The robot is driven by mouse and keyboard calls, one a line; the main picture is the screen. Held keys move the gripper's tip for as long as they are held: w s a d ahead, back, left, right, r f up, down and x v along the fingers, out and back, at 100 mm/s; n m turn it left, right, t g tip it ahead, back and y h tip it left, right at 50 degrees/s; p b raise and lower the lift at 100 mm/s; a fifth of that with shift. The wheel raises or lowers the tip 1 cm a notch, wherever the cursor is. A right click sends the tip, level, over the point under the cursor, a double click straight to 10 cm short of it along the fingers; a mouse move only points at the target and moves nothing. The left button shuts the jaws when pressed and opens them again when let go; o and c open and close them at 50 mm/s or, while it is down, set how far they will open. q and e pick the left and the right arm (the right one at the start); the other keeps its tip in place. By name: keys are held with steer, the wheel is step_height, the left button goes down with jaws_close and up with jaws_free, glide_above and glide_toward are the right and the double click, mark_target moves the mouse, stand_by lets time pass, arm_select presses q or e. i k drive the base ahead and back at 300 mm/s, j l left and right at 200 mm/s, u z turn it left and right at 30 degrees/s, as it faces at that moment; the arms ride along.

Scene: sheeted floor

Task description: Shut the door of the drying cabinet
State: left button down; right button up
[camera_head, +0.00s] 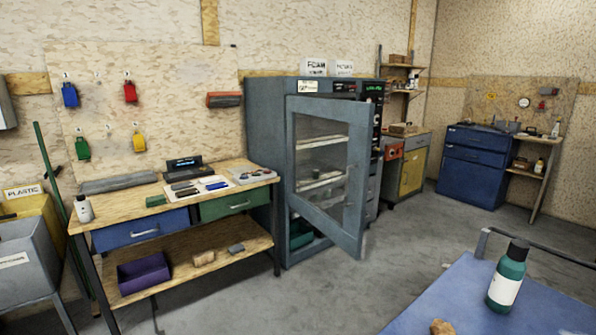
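The drying cabinet (265,130) is a tall grey-blue box standing against the back wall, right of the workbench. Its door (357,230) has a grey frame around a clear window and stands open, swung out into the room. Shelves show through and behind the window, and a green bin sits low inside. I cannot tell exactly how wide the door's angle is. Neither of my grippers is in view.
A wooden workbench (140,206) with blue and green drawers stands left of the cabinet. A blue-topped table or cart (440,300) with a green bottle (508,274) is at the front right. Grey floor (330,290) is clear before the door.

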mark_target(348, 237)
steer(key=i+j+z, duration=0.15)
steer(key=i+j, duration=0.25)
steer(key=i+j+z, duration=0.1)
steer(key=i+j, duration=0.3)
steer(key=j, duration=0.2)
